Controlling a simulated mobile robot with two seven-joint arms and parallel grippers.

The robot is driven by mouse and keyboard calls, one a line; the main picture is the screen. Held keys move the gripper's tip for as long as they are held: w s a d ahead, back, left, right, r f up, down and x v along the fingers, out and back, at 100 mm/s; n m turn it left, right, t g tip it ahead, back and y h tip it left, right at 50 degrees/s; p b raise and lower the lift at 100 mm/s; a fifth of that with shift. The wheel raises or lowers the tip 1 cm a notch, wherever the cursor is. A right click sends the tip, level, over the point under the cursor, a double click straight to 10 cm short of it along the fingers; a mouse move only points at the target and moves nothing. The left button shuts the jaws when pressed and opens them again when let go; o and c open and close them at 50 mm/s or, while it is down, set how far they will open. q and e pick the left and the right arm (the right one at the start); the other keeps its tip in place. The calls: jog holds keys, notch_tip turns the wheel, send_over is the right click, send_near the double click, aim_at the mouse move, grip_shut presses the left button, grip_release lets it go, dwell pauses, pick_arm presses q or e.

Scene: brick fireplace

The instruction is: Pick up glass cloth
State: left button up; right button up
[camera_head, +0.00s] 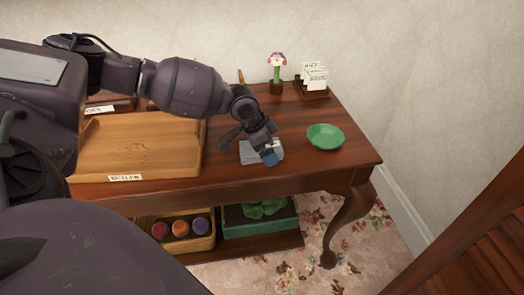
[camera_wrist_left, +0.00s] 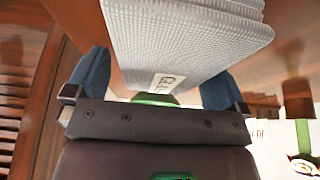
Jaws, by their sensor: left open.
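The glass cloth (camera_head: 250,156) is a folded, pale grey piece lying on the wooden table. In the left wrist view the cloth (camera_wrist_left: 185,40) is large and close, with a ribbed weave, stacked folds and a partly readable label starting "GLA". My left gripper (camera_head: 270,154) points down at the cloth and covers part of it in the head view. Its blue fingers are apart, one on each side of the cloth in the wrist view. I cannot tell whether they touch it. My right gripper is not in view.
A green dish (camera_head: 325,137) stands right of the cloth. A wooden tray (camera_head: 130,150) is to the left. A potted flower (camera_head: 277,78) and a card holder (camera_head: 313,85) stand at the back. Bare tabletop lies between the cloth and the card holder.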

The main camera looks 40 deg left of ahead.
pick_arm(q)
jog(key=shift+f, duration=0.1)
dwell(0.3)
jog(key=c, duration=1)
jog(key=shift+o, duration=0.2)
notch_tip(320, 180, up, 8)
jog(key=shift+p, duration=0.9)
notch_tip(320, 180, up, 12)
jog(key=p, duration=0.2)
